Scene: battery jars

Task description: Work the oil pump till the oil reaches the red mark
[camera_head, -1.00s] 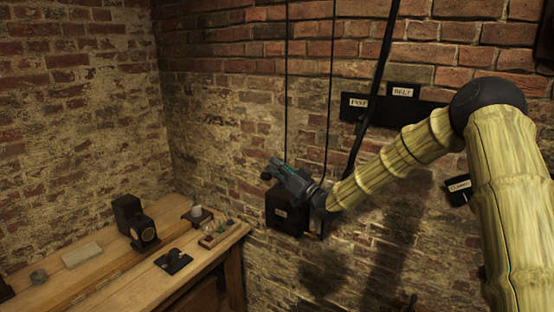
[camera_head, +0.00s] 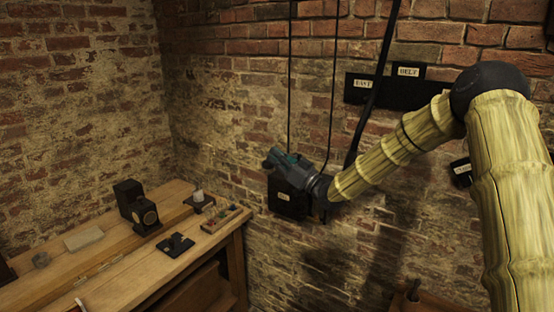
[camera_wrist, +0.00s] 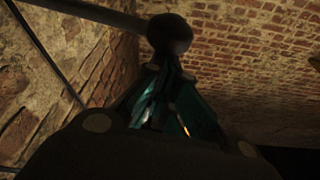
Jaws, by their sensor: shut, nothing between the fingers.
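My gripper (camera_head: 272,158) is at the far wall, in front of the upper part of a black box (camera_head: 285,205) with a small pale label, too small to read. In the wrist view my gripper (camera_wrist: 166,62) has its fingers drawn together, with their tips at a dark round knob (camera_wrist: 170,33). The knob sits on the end of a dark rod (camera_wrist: 85,10). The fingers are not around the knob; whether they touch it I cannot tell. My gripper hides part of the box. I cannot make out any oil or red mark.
A wooden bench (camera_head: 100,290) at the left holds a black boxed instrument (camera_head: 137,208), a pale block (camera_head: 84,240) and a small tray (camera_head: 226,220). Dark cords (camera_head: 333,100) hang by the box. A black labelled panel (camera_head: 383,88) is on the wall above my arm.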

